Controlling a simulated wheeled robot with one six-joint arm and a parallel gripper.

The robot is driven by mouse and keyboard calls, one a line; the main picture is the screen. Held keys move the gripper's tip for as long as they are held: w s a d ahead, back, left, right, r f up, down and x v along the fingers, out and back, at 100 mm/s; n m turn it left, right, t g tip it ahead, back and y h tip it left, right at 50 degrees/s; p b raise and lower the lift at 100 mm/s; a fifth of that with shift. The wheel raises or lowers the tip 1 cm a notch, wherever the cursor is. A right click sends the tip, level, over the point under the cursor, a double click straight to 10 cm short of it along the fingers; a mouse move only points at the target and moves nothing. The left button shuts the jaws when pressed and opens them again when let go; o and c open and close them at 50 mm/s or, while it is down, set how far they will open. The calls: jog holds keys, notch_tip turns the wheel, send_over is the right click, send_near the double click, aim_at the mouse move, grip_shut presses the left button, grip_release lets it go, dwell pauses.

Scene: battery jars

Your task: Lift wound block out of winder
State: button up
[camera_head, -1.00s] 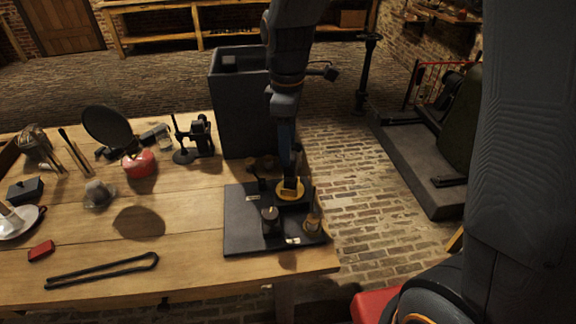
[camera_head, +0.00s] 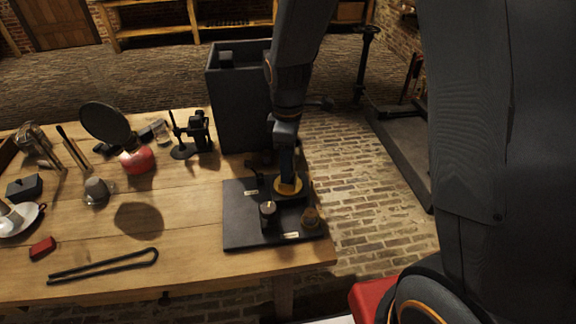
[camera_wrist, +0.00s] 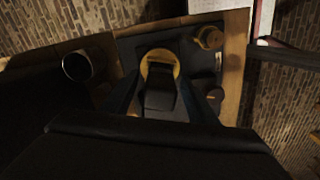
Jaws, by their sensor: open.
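The winder stands on a dark base plate (camera_head: 240,222) at the right end of the table, with a yellow disc (camera_head: 289,188) on it. The disc also shows in the wrist view (camera_wrist: 158,58), with a dark block (camera_wrist: 160,97) in front of it that looks like the wound block. My gripper (camera_head: 287,178) points down over the disc in the head view. In the wrist view my open gripper (camera_wrist: 161,88) has one finger on each side of the dark block. Whether the fingers touch it I cannot tell. The arm hides much of the winder from the head camera.
A tall dark box (camera_head: 236,110) stands behind the plate. A small black stand (camera_head: 195,133) and a black tong-like tool (camera_head: 105,266) are to the left. Bare wood lies left of the plate.

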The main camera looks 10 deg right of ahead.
jog(key=shift+f, duration=0.4)
grip_shut()
jog(key=shift+r, duration=0.15)
